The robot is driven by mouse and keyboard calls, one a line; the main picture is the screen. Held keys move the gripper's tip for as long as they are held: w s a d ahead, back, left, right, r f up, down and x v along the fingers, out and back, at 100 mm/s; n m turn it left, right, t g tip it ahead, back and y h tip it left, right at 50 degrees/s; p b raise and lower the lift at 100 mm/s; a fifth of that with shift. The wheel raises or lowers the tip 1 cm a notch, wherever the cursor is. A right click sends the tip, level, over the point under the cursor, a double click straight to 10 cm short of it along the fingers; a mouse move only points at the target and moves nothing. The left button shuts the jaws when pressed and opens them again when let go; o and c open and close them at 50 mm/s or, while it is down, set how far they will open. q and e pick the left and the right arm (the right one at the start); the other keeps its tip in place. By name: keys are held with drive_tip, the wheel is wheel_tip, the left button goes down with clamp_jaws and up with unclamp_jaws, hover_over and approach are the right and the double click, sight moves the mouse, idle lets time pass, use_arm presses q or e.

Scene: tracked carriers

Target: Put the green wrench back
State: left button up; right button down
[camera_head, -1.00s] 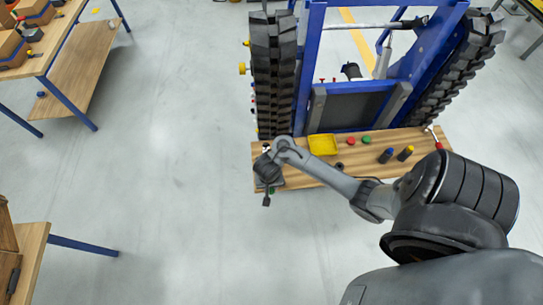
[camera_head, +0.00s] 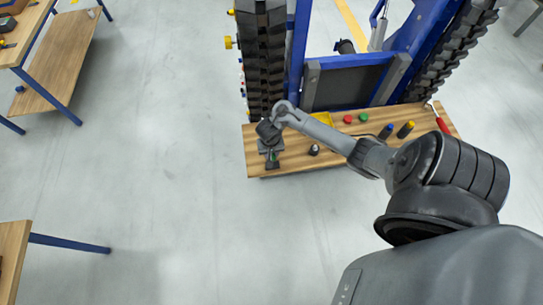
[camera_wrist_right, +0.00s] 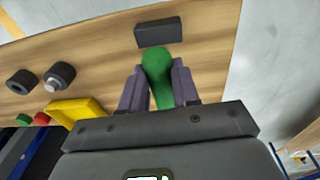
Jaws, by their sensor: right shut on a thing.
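The green wrench (camera_wrist_right: 158,75) shows in the right wrist view as a rounded green part between the two fingers of my right gripper (camera_wrist_right: 160,92). The gripper is shut on it, over the wooden shelf. The rest of the wrench is hidden by the fingers and palm. In the head view my right gripper (camera_head: 272,160) is at the left end of the shelf (camera_head: 305,165), with only a little green showing. A dark block (camera_wrist_right: 158,32) lies on the shelf just beyond the green tip; I cannot tell whether they touch. My left gripper is not in view.
On the shelf are a yellow tray (camera_wrist_right: 85,108), dark round pieces (camera_wrist_right: 60,75), red and green caps (camera_head: 363,118), blue- and yellow-topped cylinders (camera_head: 405,129) and a red-handled tool (camera_head: 441,122). A black track (camera_head: 262,60) rises behind. Open floor lies in front and left.

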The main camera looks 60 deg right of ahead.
drive_tip(key=shift+f+b, duration=0.35)
drive_tip(key=shift+f, duration=0.6)
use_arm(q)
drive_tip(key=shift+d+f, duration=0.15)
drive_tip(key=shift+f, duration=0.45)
use_arm(e)
drive_tip(key=shift+f, duration=0.15)
drive_tip(key=c, duration=0.8)
unclamp_jaws()
